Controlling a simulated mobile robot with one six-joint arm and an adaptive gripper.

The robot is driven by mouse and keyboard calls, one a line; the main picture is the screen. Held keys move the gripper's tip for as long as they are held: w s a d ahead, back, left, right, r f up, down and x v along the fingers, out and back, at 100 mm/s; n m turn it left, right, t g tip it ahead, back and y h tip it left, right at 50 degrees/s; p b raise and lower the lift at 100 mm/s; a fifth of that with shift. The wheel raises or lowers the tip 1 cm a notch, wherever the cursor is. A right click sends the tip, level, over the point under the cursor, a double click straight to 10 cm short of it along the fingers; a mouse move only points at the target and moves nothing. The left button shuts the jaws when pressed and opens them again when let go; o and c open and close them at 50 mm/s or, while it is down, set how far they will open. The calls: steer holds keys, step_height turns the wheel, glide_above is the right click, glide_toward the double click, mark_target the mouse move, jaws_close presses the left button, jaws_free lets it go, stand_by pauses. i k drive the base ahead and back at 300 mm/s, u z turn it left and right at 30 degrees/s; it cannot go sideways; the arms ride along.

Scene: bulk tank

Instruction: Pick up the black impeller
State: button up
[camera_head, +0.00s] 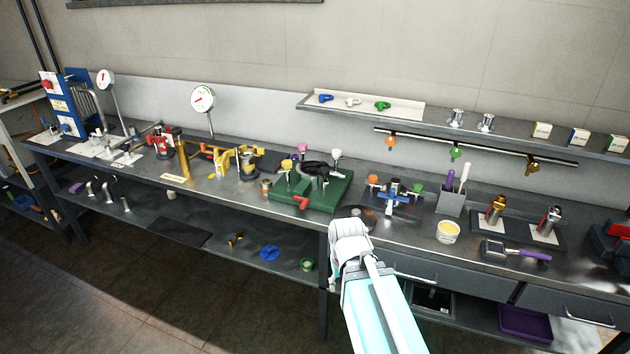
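I cannot make out a black impeller for certain. A black curved piece (318,168) lies on top of the green fixture block (327,195) on the bench, and its shape is too small to tell. On the lower shelf are a blue wheel-like part (269,253), a green ring-like part (307,264) and a small brass-coloured part (236,239). My white arm reaches up from the bottom, and its rounded end stands before the bench's front edge, below and right of the green block. I cannot make out my gripper's fingers.
The steel bench (400,238) is crowded with fixtures. A dark disc (365,213) lies by my arm's end, and a blue fixture (398,197) stands to its right. A white tub (448,232) is near the front edge. A narrow wall shelf (440,120) overhangs the back.

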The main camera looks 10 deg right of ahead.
mark_target(311, 171)
steer(key=u, duration=0.05)
steer(key=k, duration=0.3)
steer(key=u, duration=1.85)
steer(key=i, duration=2.1)
steer(key=z, duration=0.05)
